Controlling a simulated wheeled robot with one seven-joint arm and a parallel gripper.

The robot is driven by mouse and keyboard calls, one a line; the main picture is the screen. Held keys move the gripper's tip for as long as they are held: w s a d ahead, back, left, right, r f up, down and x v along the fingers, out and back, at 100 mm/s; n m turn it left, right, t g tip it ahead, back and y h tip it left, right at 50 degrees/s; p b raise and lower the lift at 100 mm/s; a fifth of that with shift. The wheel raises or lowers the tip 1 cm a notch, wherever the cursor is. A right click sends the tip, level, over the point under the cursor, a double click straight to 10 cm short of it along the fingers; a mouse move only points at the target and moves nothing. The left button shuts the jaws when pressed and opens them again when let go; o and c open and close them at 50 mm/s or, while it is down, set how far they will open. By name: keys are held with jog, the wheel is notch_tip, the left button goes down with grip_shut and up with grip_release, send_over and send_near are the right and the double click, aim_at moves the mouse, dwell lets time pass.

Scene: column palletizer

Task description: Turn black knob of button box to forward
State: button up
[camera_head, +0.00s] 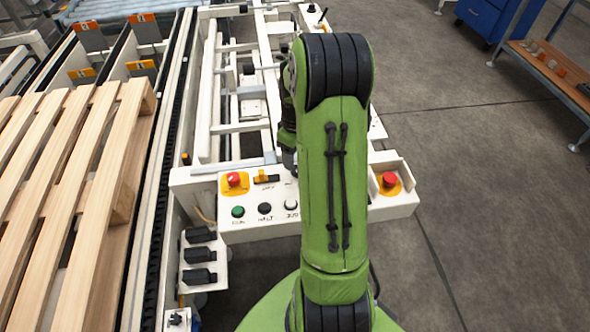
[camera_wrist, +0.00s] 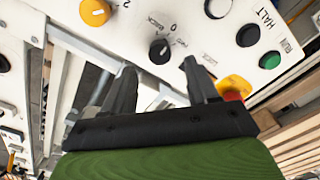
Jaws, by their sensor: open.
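The black knob (camera_wrist: 160,51) is on the white button box (camera_wrist: 200,40), with small printed labels and a 0 around it. Its exact pointing direction is hard to tell. My gripper (camera_wrist: 160,66) is open, its two dark fingers apart with the knob between and just beyond their tips in the wrist view. Contact with the knob cannot be seen. In the head view the button box (camera_head: 250,229) is partly behind my green arm, which hides the black knob and most of my gripper.
Another red button (camera_head: 389,180) is at right. A wooden pallet (camera_head: 60,190) lies left; open floor is right.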

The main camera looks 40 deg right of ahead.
aim_at(296, 169)
notch_tip(296, 169, down, 5)
jog(key=shift+f+b, duration=0.1)
jog(key=shift+b, duration=0.5)
jog(key=shift+c, duration=0.4)
jog(key=c, duration=1)
